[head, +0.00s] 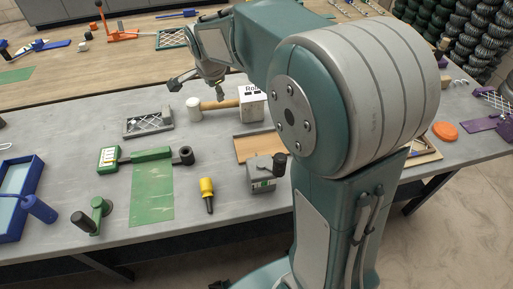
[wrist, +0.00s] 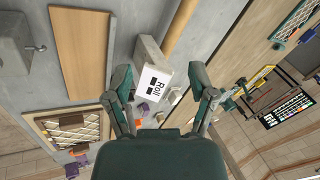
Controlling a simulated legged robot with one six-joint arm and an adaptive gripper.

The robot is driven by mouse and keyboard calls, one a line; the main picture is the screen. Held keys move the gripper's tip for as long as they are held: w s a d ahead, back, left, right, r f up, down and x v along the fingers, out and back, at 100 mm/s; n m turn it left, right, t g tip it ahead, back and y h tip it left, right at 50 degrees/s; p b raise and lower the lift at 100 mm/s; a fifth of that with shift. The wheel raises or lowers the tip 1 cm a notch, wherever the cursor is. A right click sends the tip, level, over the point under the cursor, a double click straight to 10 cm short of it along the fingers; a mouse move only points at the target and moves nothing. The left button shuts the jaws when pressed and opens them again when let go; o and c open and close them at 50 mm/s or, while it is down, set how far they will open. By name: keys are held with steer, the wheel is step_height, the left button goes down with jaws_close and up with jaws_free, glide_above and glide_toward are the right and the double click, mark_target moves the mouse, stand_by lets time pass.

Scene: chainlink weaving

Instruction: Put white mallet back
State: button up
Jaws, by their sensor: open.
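The white mallet (head: 194,108) lies on the grey table in the head view. Its pale head is at the left and its wooden handle (head: 219,104) runs right to a white box labelled "Roll" (head: 252,108). In the wrist view part of a wooden handle (wrist: 180,30) shows beside the labelled box (wrist: 158,80); the mallet head is out of that view.
A grey tray with a mesh (head: 148,123) stands left of the mallet. A wooden board (head: 250,148), a grey vise-like block (head: 262,175), a yellow screwdriver (head: 207,193) and a green tool (head: 145,157) lie nearer. A second table (head: 100,75) runs behind.

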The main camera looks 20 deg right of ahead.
steer(key=s+r+n+y, duration=0.1)
steer(key=s+r+n, duration=0.2)
steer(key=s+n, duration=1.2)
steer(key=s, duration=1.3)
steer(key=shift+d+n+t, duration=0.35)
steer(key=shift+n+t, duration=0.05)
